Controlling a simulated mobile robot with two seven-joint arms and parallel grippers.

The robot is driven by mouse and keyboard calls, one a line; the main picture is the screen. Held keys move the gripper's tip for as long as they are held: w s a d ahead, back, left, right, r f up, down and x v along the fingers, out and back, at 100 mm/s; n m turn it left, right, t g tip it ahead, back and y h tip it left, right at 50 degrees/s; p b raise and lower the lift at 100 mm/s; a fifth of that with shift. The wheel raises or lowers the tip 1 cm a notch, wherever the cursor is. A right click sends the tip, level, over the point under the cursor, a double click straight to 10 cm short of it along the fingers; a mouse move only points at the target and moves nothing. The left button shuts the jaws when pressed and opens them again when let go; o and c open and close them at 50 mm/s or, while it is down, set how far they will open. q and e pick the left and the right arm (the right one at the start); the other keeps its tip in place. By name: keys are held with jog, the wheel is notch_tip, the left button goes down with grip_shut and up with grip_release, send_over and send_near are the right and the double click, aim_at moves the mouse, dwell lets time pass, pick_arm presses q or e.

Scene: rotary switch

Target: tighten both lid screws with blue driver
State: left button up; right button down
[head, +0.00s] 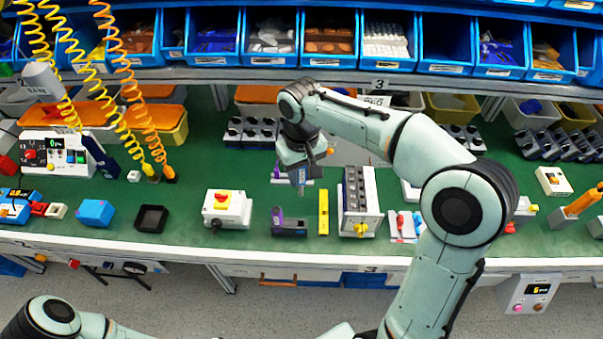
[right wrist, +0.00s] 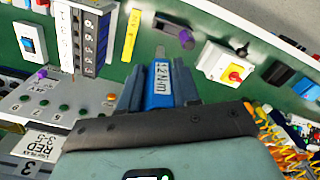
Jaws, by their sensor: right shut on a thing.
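My right gripper (head: 300,182) points down over the green bench in the head view. In the right wrist view its dark fingers (right wrist: 160,88) are shut on the blue driver (right wrist: 160,83), which bears a "1.2 N·m" label. My left gripper is out of view.
A purple and dark tool (head: 289,222), a yellow strip (head: 323,212) and a grey block with a yellow knob (head: 358,205) stand right of the switch box. A black tray (head: 151,218) and a blue box (head: 96,212) lie left. Coiled cables (head: 140,100) hang at the left.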

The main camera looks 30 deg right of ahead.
jog(key=shift+r+p, duration=0.35)
jog(key=shift+r, duration=1.2)
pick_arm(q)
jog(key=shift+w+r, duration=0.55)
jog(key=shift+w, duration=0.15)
pick_arm(e)
jog(key=shift+r, duration=1.15)
